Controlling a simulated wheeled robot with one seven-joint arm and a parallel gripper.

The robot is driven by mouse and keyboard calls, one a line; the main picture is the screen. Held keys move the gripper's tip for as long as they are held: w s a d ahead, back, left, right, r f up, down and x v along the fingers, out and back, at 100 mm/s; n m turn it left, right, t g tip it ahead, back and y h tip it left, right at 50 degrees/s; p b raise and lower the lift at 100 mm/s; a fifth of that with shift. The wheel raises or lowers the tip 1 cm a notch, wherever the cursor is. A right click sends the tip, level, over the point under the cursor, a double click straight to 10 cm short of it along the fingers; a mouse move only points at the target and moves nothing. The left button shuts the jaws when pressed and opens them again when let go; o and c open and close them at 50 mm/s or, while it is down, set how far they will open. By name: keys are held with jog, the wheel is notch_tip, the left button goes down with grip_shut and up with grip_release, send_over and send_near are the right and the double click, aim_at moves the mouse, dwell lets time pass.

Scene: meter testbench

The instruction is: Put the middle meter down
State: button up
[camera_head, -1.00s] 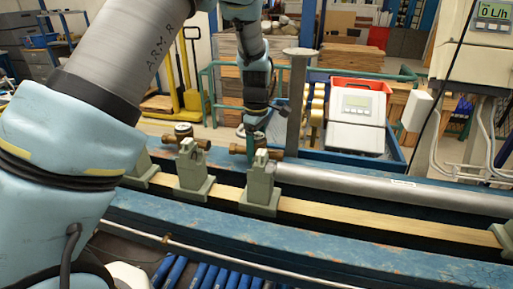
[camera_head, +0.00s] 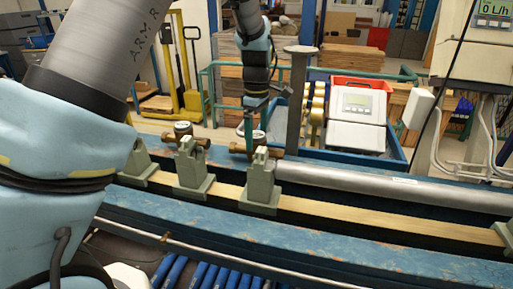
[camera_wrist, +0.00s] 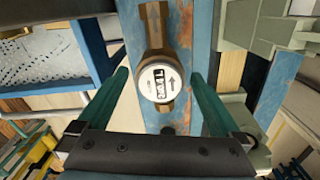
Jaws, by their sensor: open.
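The middle meter (camera_head: 258,135) is a brass body with a round white dial, at the blue bench behind a grey-green clamp post (camera_head: 262,180). In the wrist view the meter (camera_wrist: 160,83) lies over a blue beam, its pipe ends running up and down the picture. My gripper (camera_head: 249,145) points down at this meter. In the wrist view my gripper (camera_wrist: 160,76) has its two teal fingers spread, one on each side of the meter, with gaps between them and the dial. The clamp post partly hides the meter in the head view. Whether its underside touches the bench cannot be told.
Another brass meter (camera_head: 183,128) sits to the left, behind a second clamp post (camera_head: 190,170). A grey vertical column (camera_head: 298,100) stands close right of my gripper. A long steel pipe (camera_head: 350,181) runs to the right along the bench.

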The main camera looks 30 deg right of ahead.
notch_tip(320, 180, up, 8)
jog(key=shift+f+b, duration=0.15)
jog(key=shift+b, duration=0.4)
